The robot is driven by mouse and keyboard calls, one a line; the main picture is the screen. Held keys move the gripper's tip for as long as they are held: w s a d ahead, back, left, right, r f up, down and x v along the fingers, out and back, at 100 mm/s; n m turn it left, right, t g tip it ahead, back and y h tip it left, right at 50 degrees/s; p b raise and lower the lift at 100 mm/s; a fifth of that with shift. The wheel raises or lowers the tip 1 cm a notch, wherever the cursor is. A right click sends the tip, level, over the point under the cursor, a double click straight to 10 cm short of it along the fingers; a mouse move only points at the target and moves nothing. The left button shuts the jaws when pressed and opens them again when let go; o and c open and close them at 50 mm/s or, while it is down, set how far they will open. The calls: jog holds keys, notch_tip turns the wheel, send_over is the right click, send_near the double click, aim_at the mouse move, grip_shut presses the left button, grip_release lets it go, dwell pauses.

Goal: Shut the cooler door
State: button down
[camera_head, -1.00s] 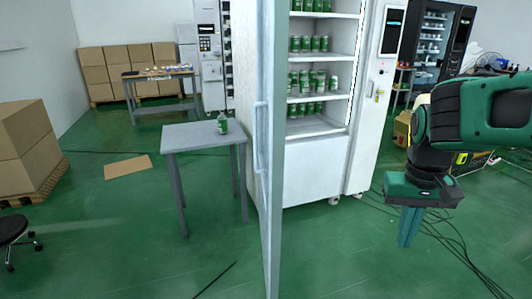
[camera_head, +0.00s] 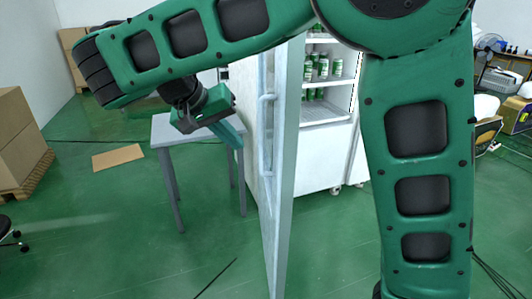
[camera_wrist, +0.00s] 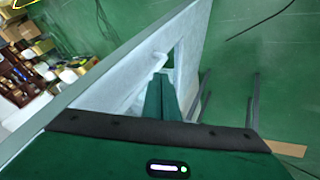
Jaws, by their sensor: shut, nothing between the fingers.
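The cooler door (camera_head: 287,200) stands wide open, seen nearly edge-on in the head view. Its vertical handle (camera_head: 265,135) is on the left face. The cooler (camera_head: 322,165) is behind and to the right, with green cans on its shelves. My gripper (camera_head: 239,144) is shut and empty, to the left of the door near the handle. In the wrist view the shut fingers (camera_wrist: 165,98) point toward the door (camera_wrist: 120,65) close to the handle (camera_wrist: 152,66). I cannot tell whether they touch it. My arm hides the top of the door and cooler.
A grey table (camera_head: 162,132) stands left of the door, partly behind my gripper. Cardboard boxes (camera_head: 18,140) are at the far left, and a flat cardboard sheet (camera_head: 118,157) lies on the floor. The green floor in front is mostly clear.

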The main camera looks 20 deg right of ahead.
aim_at(262, 157)
jog(key=x, duration=0.3)
jog(key=d+x, duration=0.1)
jog(key=x, duration=0.3)
jog(key=d+r+x, duration=0.1)
jog(key=x, duration=0.3)
jog(key=shift+s, duration=0.4)
jog(key=shift+s+d, duration=0.15)
jog(key=shift+d, duration=0.6)
